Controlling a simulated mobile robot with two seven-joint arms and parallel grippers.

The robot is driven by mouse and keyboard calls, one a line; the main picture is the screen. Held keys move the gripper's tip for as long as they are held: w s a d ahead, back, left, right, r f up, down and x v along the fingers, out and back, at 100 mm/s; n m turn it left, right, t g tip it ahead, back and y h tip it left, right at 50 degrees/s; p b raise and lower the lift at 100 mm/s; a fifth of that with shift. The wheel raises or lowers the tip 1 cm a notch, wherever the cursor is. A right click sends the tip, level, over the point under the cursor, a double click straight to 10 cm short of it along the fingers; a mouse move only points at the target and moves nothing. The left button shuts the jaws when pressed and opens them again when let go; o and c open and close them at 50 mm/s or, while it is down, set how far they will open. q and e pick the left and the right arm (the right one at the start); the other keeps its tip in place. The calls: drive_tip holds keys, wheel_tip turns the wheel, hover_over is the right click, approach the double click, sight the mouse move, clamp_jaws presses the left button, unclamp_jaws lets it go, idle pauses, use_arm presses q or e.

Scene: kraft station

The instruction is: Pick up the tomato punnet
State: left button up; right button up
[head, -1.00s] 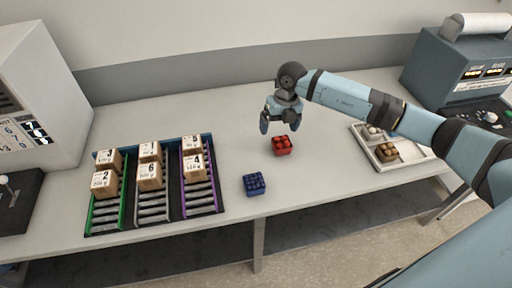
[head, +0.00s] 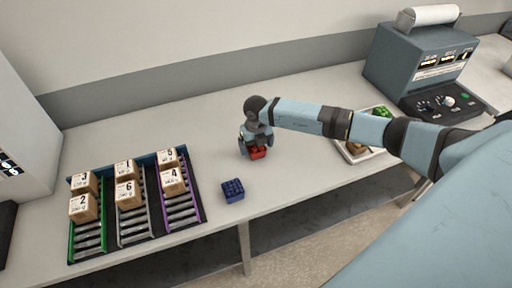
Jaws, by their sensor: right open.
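The tomato punnet (head: 258,154), a small red box, sits on the table near its middle. My right gripper (head: 256,146) is directly over it, pointing down, with its fingers at the punnet and hiding its upper part. The jaws are open; I cannot tell whether a finger touches the punnet. My left gripper is not in the head view.
A blue punnet (head: 233,191) stands in front and left. A rack (head: 199,190) of roller lanes with numbered boxes is at left. A white tray (head: 352,158) is partly behind my right arm, and a grey machine (head: 400,65) stands at back right. The table behind the gripper is clear.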

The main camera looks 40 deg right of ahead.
drive_tip(key=shift+f, duration=1.1)
drive_tip(key=c, duration=1)
drive_tip(key=shift+r, duration=0.2)
